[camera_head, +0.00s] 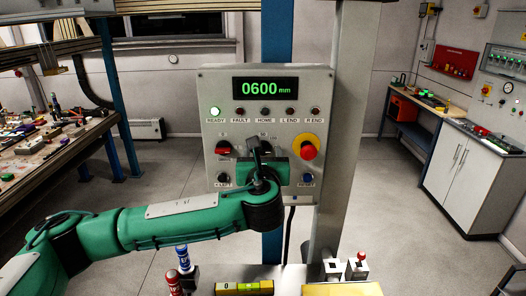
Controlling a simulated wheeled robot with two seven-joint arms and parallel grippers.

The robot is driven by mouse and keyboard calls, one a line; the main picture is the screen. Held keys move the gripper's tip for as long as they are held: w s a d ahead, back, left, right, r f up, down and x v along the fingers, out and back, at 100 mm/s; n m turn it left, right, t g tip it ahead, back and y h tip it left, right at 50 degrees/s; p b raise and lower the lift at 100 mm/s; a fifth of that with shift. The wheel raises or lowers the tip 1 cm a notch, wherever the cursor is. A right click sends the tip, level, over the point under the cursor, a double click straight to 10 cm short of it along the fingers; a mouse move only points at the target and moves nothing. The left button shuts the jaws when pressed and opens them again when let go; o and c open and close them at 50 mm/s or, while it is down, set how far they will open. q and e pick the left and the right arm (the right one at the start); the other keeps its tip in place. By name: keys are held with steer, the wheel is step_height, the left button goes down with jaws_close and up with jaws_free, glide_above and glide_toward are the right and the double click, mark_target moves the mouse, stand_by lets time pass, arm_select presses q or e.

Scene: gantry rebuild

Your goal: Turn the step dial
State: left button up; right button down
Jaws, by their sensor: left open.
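The grey control panel (213,98) stands upright in front of me, with a green display (268,87) reading 0600 mm. A dark knob with a red mark (224,147) is at the panel's left. Another control in the middle of that row is mostly hidden behind my left gripper (256,149); it may be the step dial, but its label is too small to read surely. My green left arm reaches in from the left, and its gripper is open in front of the panel's middle. Whether it touches the control cannot be told. My right gripper is not in view.
A red mushroom button on a yellow disc (308,147) is close right of my left gripper. A blue button (307,178) is below it, and a dark button (223,178) is lower left. The READY lamp (215,111) glows. A grey post (345,130) stands right of the panel.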

arm_select(q)
steer(key=c, duration=1)
